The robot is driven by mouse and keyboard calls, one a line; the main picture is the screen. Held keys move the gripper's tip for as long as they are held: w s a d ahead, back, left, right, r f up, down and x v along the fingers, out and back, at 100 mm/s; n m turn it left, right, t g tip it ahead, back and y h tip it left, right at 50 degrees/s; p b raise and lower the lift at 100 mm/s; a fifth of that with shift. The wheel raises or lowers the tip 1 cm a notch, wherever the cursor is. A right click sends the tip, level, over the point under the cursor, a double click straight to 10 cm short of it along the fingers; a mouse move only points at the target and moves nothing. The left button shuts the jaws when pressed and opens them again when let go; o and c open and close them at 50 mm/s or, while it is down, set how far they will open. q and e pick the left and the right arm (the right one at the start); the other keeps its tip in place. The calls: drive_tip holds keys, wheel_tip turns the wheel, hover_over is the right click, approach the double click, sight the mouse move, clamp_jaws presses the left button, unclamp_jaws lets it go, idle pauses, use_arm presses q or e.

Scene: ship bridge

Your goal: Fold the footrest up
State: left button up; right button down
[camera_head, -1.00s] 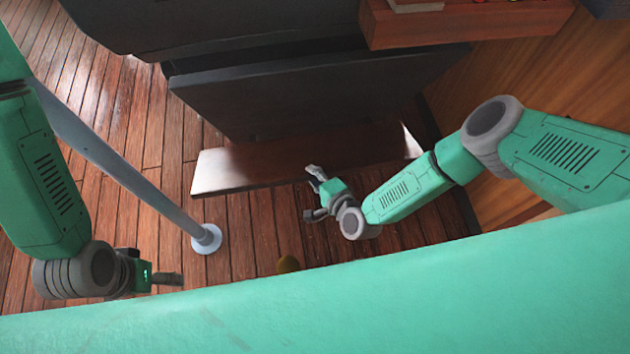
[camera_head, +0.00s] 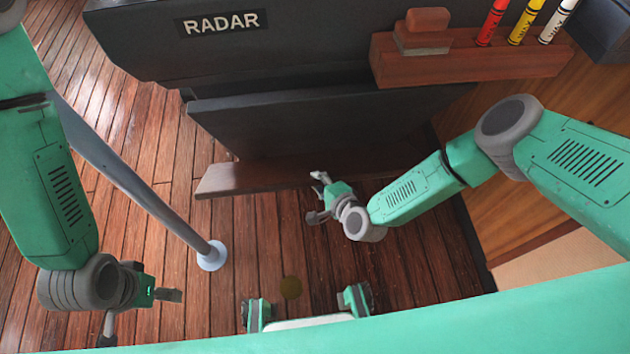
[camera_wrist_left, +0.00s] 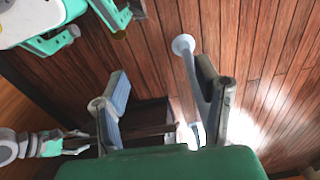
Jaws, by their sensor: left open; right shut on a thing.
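The footrest (camera_head: 235,179) is a dark brown wooden board low under the black radar console, over the floor. Its left end is clear to see; its right part is shaded and partly behind my right arm. My right gripper (camera_head: 319,192) is at the board's front edge and is shut on it, though the contact itself is small and hard to see. My left gripper (camera_head: 140,312) is open and empty, low at the left, well apart from the footrest. Its spread fingers (camera_wrist_left: 165,110) also show in the left wrist view.
A grey pole (camera_head: 150,200) with a round base stands between my left arm and the footrest. The radar console (camera_head: 240,50) overhangs the board. A wooden tray (camera_head: 470,65) with markers and an eraser is at upper right. Plank floor in front is mostly clear.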

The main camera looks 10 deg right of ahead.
use_arm(q)
clamp_jaws()
drive_tip(key=w+d+f+n+t, duration=0.3)
drive_tip(key=w+d+f+n, duration=0.3)
drive_tip(key=n, duration=0.8)
drive_tip(key=w+d+f+n+t, duration=0.35)
drive_tip(key=d+n, duration=0.55)
drive_tip(key=n, duration=0.4)
drive_tip(key=w+d+f+n, duration=0.1)
drive_tip(key=w+n, duration=0.3)
drive_tip(key=w, duration=0.3)
drive_tip(key=w+d+f+n, duration=0.2)
drive_tip(key=w+n, duration=0.3)
drive_tip(key=w, duration=0.2)
drive_tip(key=shift+w+d+f+n, duration=0.2)
drive_tip(key=shift+w+d+n, duration=0.1)
drive_tip(key=shift+w, duration=0.1)
